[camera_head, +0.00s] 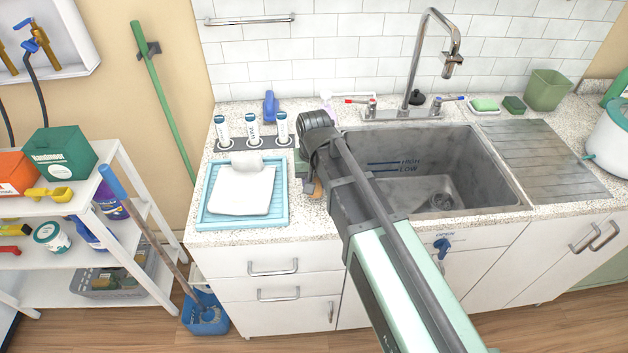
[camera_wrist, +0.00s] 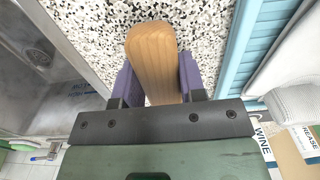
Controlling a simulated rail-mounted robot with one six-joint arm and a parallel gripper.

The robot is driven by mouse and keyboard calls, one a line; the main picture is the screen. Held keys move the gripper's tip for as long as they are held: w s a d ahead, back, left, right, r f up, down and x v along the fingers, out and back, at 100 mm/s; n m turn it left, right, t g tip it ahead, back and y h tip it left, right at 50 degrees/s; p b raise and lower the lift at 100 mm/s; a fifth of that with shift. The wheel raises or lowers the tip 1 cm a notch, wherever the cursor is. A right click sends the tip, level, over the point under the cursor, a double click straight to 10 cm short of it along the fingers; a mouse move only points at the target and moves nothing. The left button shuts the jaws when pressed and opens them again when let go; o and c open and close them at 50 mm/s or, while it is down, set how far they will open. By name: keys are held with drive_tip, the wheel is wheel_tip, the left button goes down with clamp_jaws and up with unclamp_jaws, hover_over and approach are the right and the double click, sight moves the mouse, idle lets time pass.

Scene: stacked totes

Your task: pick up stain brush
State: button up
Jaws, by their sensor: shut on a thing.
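The stain brush shows in the wrist view as a smooth, rounded wooden piece (camera_wrist: 152,50) between the two purple fingers of my gripper (camera_wrist: 157,82). The fingers are shut on it, one on each side. Its bristles are hidden. In the head view a small bit of the wood (camera_head: 317,188) shows beside my gripper (camera_head: 306,172), over the speckled counter between the blue tray and the sink. My arm covers most of the gripper there. I cannot tell whether the brush touches the counter.
A light blue tray (camera_head: 206,219) with a folded white cloth (camera_head: 243,192) lies to the left. The sink (camera_head: 498,195) is to the right. Several labelled white bottles (camera_head: 253,129) stand behind the tray on a dark strip. A tall faucet (camera_head: 411,65) rises behind the sink.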

sight(314, 179)
wheel_tip(314, 179, up, 19)
drive_tip(key=p, duration=1.8)
drive_tip(key=shift+f, duration=0.1)
